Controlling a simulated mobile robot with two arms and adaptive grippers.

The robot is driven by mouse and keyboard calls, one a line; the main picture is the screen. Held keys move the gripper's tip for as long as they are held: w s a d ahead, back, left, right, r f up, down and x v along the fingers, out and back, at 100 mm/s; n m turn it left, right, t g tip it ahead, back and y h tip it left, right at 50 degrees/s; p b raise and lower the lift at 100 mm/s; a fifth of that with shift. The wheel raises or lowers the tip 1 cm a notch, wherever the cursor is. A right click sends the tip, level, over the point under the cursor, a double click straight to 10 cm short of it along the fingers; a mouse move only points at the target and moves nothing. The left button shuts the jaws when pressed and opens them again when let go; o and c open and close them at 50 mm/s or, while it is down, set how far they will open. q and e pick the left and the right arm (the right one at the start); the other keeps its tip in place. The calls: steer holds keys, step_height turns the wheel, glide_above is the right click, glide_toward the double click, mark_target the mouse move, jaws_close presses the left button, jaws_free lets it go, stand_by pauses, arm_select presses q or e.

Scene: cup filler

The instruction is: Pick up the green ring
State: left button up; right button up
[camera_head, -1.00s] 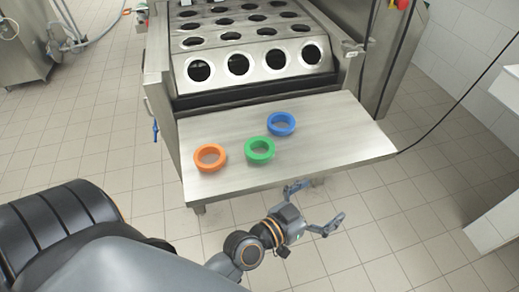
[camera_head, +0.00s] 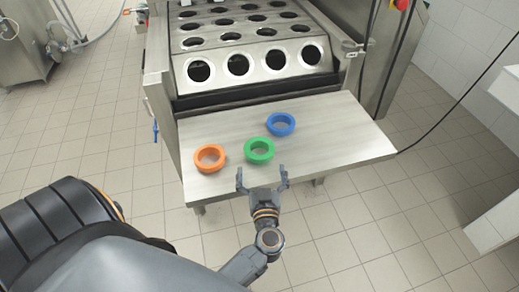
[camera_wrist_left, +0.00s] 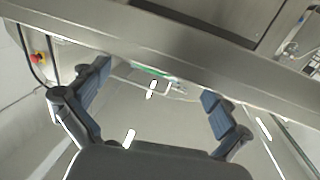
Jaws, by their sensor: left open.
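The green ring (camera_head: 259,151) lies flat on the steel shelf (camera_head: 340,150), near its front edge, in the head view. The orange ring (camera_head: 209,158) lies left of it and the blue ring (camera_head: 281,124) behind it to the right. My left gripper (camera_head: 262,174) is open and empty at the shelf's front edge, just in front of the green ring, with its fingers spread to either side. In the left wrist view the open fingers (camera_wrist_left: 157,82) show, with a thin green strip between them; I cannot tell if it is the ring. My right gripper is not in view.
The steel machine (camera_head: 250,50) with rows of round holes stands behind the shelf. A black cable hangs at the right, beyond the shelf's corner. The right part of the shelf is clear, and open tiled floor lies in front.

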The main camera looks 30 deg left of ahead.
mark_target(260, 148)
arm_select(q)
steer(key=shift+x, duration=1.2)
steer(key=x, duration=0.4)
steer(key=shift+w+a+r, duration=0.2)
steer(key=shift+w+r, duration=0.15)
steer(key=shift+w+a+f, duration=0.1)
steer(key=shift+w+a, duration=0.2)
steer(key=shift+w, duration=0.1)
steer(key=c, duration=1)
